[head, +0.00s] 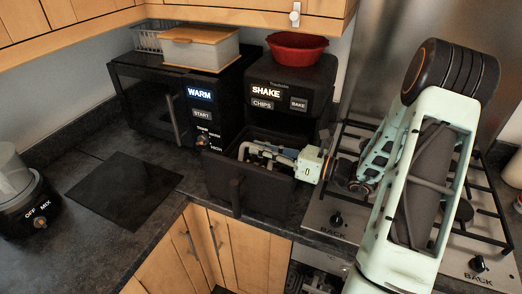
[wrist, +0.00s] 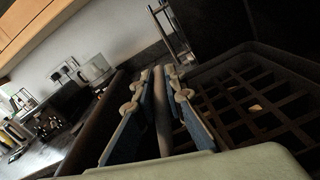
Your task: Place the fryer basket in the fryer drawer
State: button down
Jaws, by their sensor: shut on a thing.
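The air fryer (head: 290,88) shows SHAKE, CHIPS and BAKE on its front. Its black drawer (head: 222,180) is pulled out below, with an upright handle (head: 235,196) at the front. My gripper (head: 245,151) reaches from the right into the top of the drawer. In the wrist view my gripper (wrist: 165,75) is shut on a thin dark edge between its fingers, seemingly the rim of the fryer basket. The dark basket (wrist: 265,112) has a grid floor and lies to the right of the fingers. In the head view I cannot tell how deep the basket sits.
A red bowl (head: 297,46) stands on the fryer. A microwave (head: 150,100) stands to its left, with a lidded box (head: 201,50) and a wire rack (head: 152,37) on top. A gas hob (head: 345,205) is at right, a blender (head: 22,190) at far left. A black mat (head: 122,187) lies bare.

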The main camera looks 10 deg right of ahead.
jog(key=shift+f, duration=0.4)
jog(key=c, duration=2)
grip_release()
jog(key=shift+d, duration=0.1)
jog(key=b+v, duration=0.2)
jog(key=v, duration=1)
